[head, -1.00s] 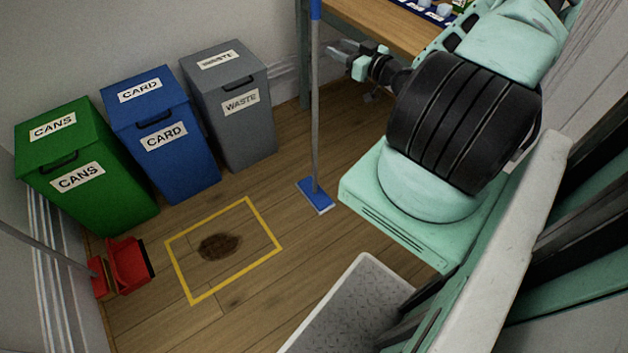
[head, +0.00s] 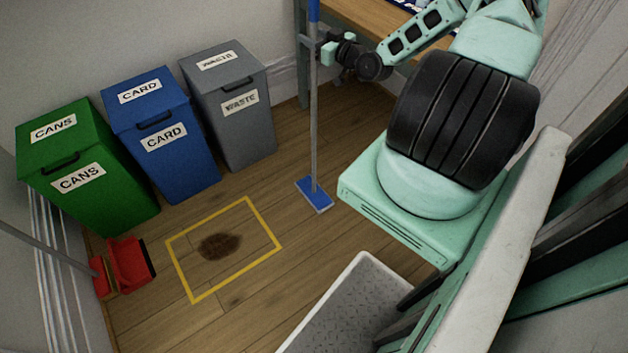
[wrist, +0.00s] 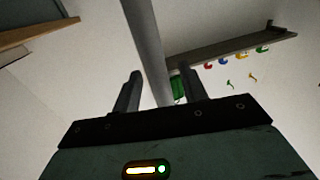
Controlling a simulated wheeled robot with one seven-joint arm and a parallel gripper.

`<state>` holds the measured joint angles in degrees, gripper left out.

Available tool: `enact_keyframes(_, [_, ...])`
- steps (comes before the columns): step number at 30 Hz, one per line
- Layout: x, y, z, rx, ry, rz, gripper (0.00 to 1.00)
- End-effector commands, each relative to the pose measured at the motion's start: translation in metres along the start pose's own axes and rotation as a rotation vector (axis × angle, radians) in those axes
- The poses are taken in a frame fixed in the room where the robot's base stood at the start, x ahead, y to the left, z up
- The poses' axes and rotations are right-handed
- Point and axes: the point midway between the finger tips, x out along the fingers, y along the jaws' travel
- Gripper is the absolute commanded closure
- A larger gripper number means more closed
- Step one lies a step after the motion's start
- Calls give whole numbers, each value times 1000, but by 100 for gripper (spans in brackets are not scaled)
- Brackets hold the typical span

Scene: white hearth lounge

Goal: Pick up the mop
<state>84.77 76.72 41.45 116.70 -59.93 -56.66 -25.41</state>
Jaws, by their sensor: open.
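The mop (head: 314,120) stands upright on the wooden floor, with a flat blue head (head: 314,195), a grey pole and a blue upper handle cut off by the top of the head view. My gripper (head: 312,42) is at the upper part of the pole. In the wrist view the grey pole (wrist: 147,45) runs between the two open fingers of my gripper (wrist: 160,84), nearer the left finger at the top. I cannot tell whether either finger touches it.
Green (head: 85,165), blue (head: 160,130) and grey (head: 230,105) bins line the wall. A yellow floor outline (head: 223,250) surrounds a brown stain (head: 220,246). A red dustpan (head: 128,265) lies at left. A wooden table (head: 365,25) stands behind my arm.

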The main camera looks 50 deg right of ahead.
Motion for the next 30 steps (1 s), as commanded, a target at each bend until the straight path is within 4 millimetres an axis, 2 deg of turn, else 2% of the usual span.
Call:
enact_keyframes(2, [0, 0, 0, 0, 0, 0, 60])
enact_keyframes(6, [0, 0, 0, 0, 0, 0, 99])
enact_keyframes(20, [0, 0, -8, -2, 4, -1, 100])
enact_keyframes(25, [0, 0, -29, -5, 4, -2, 100])
enact_keyframes(30, [0, 0, -61, -7, 5, -2, 100])
